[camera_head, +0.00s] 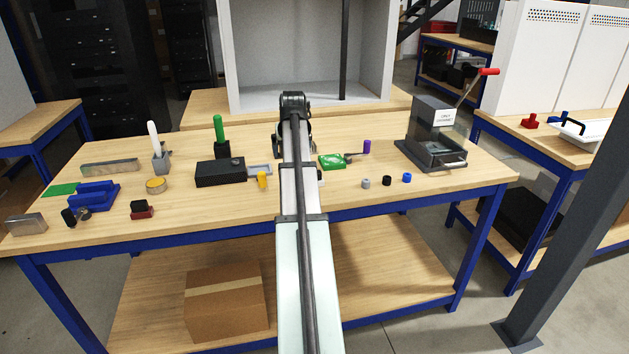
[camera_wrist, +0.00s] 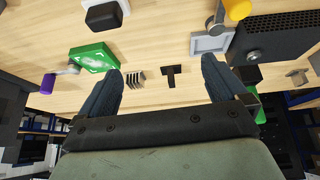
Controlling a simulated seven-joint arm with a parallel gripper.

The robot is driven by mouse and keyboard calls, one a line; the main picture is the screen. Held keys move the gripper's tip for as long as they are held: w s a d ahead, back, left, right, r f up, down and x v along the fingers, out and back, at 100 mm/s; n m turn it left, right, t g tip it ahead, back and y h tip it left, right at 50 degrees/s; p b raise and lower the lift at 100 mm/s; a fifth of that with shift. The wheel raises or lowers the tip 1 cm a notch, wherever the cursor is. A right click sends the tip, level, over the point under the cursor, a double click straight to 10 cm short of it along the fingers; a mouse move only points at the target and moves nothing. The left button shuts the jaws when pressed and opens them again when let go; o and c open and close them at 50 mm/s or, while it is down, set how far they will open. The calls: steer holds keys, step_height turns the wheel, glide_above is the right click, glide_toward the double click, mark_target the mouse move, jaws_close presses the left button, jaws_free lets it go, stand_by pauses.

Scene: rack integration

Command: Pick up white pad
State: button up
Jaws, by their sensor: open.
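My gripper (camera_wrist: 161,66) is open and empty above the wooden table, with its two dark fingers spread apart in the wrist view. Between the fingertips, on the table, lie a small striped piece (camera_wrist: 137,78) and a black T-shaped piece (camera_wrist: 172,76). I cannot clearly pick out a white pad. The palest flat thing nearby is a light grey square frame (camera_wrist: 210,43), just beyond the right fingertip in the wrist view; it also shows left of my arm in the head view (camera_head: 260,169). My arm hides the gripper and the table beneath it in the head view.
A green board (camera_wrist: 93,58) lies by the left finger. A black box (camera_wrist: 275,38) and yellow-topped piece (camera_wrist: 237,9) are near the right finger. A grey press (camera_head: 433,130) stands at the table's right. Small caps (camera_head: 387,181) lie in front of it. The front middle is mostly clear.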

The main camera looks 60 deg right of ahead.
steer(key=s+d+y, duration=0.1)
steer(key=s+d, duration=0.1)
steer(key=s, duration=0.6)
steer(key=x, duration=0.7)
steer(key=shift+d+f, duration=0.3)
steer(key=shift+d, duration=0.1)
steer(key=shift+s+x, duration=0.15)
steer(key=shift+x, duration=1.15)
steer(key=shift+s+x, duration=0.15)
steer(key=shift+x, duration=1.15)
steer(key=shift+a+f, duration=0.1)
steer(key=shift+f, duration=0.05)
steer(key=shift+c, duration=0.5)
steer(key=c, duration=1)
